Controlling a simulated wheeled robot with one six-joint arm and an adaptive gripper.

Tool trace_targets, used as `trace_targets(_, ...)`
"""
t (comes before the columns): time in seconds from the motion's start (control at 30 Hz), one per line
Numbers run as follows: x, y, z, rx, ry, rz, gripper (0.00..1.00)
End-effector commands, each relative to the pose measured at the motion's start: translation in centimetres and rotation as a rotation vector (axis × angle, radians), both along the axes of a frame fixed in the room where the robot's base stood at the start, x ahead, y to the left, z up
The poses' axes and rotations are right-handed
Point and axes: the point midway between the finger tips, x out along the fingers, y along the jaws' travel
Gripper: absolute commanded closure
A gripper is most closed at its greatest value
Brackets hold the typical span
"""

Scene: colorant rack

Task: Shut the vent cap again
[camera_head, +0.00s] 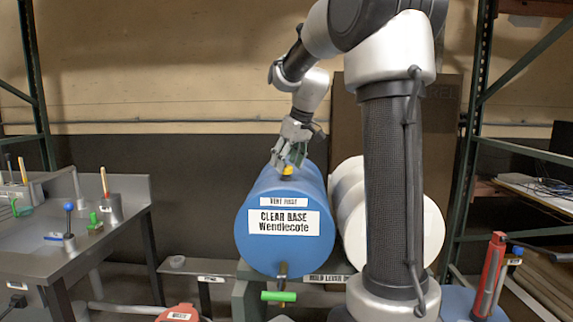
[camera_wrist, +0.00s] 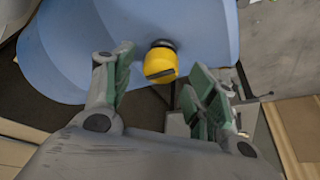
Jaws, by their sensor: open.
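The yellow vent cap (camera_head: 288,170) sits on top of the blue drum (camera_head: 262,246), which lies on its side with labels "VENT FIRST" and "CLEAR BASE Wendlecote" on its front. In the wrist view the cap (camera_wrist: 161,62) is yellow with a dark slot or bar across its end and a black collar at its base. My gripper (camera_head: 288,156) is right above the drum top by the cap. In the wrist view my gripper (camera_wrist: 155,85) is open, with green-padded fingers on either side of the cap and a gap to it. I cannot tell whether the cap is shut.
A green-handled tap (camera_head: 278,296) hangs at the drum's lower front. White drums (camera_head: 400,225) lie to the right, partly behind my arm. A grey bench (camera_head: 50,230) with small tools stands at left. A red tool (camera_head: 491,270) stands at lower right.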

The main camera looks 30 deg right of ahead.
Motion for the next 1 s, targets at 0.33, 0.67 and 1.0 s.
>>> trace_targets(0.33, 0.42, 0.11, -1.04, 0.0, 0.0, 0.0, 0.43)
trace_targets(0.67, 0.41, 0.1, -1.02, 0.0, 0.0, 0.0, 0.88)
trace_targets(1.0, 0.41, 0.19, -1.01, 0.0, -0.001, -0.041, 0.88)
